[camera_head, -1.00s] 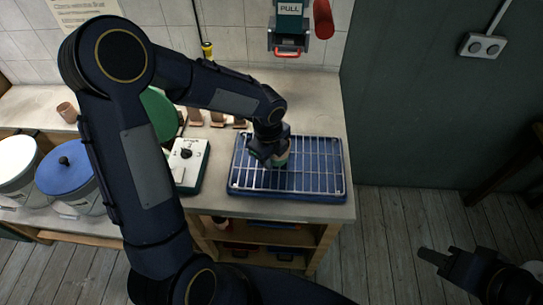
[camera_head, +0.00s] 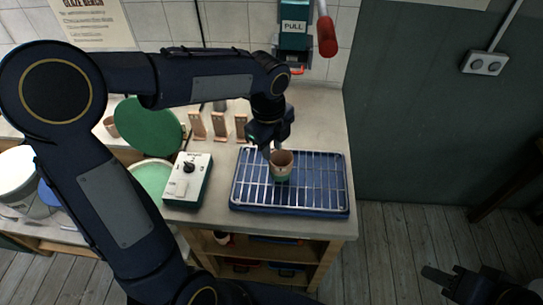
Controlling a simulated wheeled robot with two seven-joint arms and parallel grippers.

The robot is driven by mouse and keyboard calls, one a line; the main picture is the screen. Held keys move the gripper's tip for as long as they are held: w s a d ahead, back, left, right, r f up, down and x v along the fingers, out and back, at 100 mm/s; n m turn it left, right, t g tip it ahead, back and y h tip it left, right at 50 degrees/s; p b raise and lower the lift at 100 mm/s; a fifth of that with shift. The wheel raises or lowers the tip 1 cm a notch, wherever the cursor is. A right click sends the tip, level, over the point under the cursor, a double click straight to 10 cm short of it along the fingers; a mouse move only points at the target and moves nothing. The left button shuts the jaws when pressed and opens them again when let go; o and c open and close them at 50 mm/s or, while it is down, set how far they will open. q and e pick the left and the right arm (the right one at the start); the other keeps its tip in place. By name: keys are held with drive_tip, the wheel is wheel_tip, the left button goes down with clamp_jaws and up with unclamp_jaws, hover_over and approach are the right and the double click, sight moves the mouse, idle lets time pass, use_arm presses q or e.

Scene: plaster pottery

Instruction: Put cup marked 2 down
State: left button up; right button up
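The cup (camera_head: 281,168) is terracotta at the rim with a green lower part. It stands upright on the wire rack (camera_head: 325,188) in the blue tray, near its back middle. No number can be read on it. My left gripper (camera_head: 269,149) is just above and behind the cup's rim, at its left. Its fingers look apart, partly hidden by the wrist, and the cup's mouth is clear of them.
A white and green control box (camera_head: 188,180) stands left of the rack. Several brown test tiles (camera_head: 219,126) stand behind it. A green disc (camera_head: 148,127) and buckets are further left. A green dispenser with a red handle (camera_head: 326,36) hangs above. Rack space right of the cup is free.

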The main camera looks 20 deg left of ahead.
use_arm(q)
drive_tip(key=s+a+r+n+t+h, duration=0.1)
drive_tip(key=s+n+t, duration=0.1)
drive_tip(key=s+n, duration=0.7)
drive_tip(key=s+a+r+n+t+h, duration=0.1)
drive_tip(key=s+n+t+h, duration=0.1)
drive_tip(key=s+n, duration=0.8)
drive_tip(key=n, duration=0.4)
drive_tip(key=shift+s+a+r+n+t, duration=0.2)
drive_tip(key=shift+a+r+n+t, duration=0.1)
drive_tip(key=shift+a+r+n, duration=0.1)
drive_tip(key=shift+s+a, duration=0.1)
